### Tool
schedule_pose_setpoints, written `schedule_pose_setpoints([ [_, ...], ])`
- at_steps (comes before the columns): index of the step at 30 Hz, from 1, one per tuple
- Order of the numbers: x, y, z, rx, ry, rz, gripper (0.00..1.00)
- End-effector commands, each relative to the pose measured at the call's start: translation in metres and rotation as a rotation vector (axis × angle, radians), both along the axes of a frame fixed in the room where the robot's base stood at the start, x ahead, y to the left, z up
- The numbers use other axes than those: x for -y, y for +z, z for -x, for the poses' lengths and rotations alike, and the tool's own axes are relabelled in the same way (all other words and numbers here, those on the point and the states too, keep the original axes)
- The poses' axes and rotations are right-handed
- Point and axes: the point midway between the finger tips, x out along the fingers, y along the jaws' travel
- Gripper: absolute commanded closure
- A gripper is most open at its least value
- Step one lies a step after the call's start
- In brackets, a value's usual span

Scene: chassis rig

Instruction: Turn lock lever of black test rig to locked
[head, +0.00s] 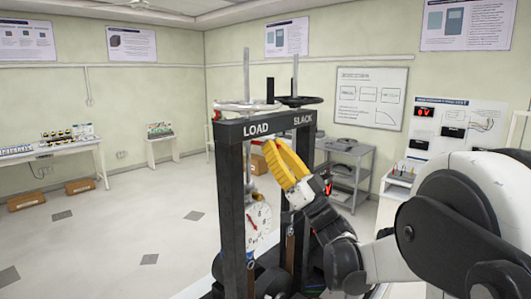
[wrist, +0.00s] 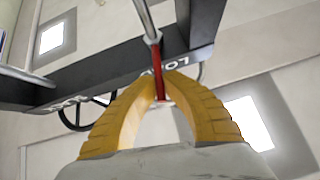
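The black test rig (head: 232,190) stands upright in the middle of the head view, its top beam marked LOAD and SLACK. The lock lever (wrist: 157,68) has a red grip on a bare metal rod. In the wrist view the grip lies between the tips of my two yellow fingers, which close in on it from both sides. My gripper (wrist: 160,77) also shows in the head view (head: 271,144), just under the beam. There the fingers hide most of the lever. The lever's lock mark cannot be made out.
A pale handwheel (head: 243,106) and a black handwheel (head: 298,100) top the rig. A round dial gauge (head: 258,222) hangs inside its frame. A grey shelf (head: 345,170) stands behind to the right, and a white table (head: 50,148) far left.

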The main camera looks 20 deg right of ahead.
Motion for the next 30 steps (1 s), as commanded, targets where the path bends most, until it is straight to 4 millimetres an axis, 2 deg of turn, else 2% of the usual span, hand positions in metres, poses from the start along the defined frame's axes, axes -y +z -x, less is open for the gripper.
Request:
schedule_pose_setpoints([
  [6,0.011,-0.001,-0.009,0.001,0.178,-0.002,1.00],
  [15,0.018,0.001,-0.018,0.001,0.343,-0.004,1.00],
  [30,0.021,0.001,-0.021,0.001,0.406,-0.005,1.00],
])
